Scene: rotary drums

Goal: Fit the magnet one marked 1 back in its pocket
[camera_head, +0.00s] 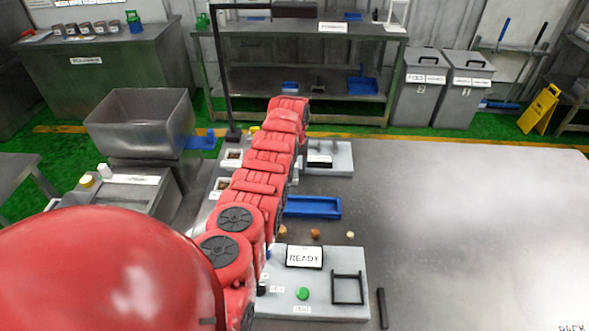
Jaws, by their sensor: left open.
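My red left arm (255,185) comes in from the lower left and runs up the middle of the view, over the left side of the bench. Its gripper is open, but its fingers are hard to make out against the arm links. I cannot pick out a magnet marked 1 or its pocket; the arm covers part of the bench. Three small pieces, brownish (282,230), orange-brown (315,233) and pale (350,235), lie apart on the bench. My right gripper is not in view.
A grey panel with a READY sign (304,257), green button (302,293) and black frame (347,288) stands at the front. A blue tray (312,207) lies behind it. A metal hopper (140,120) stands left. The bench's right side (470,220) is clear.

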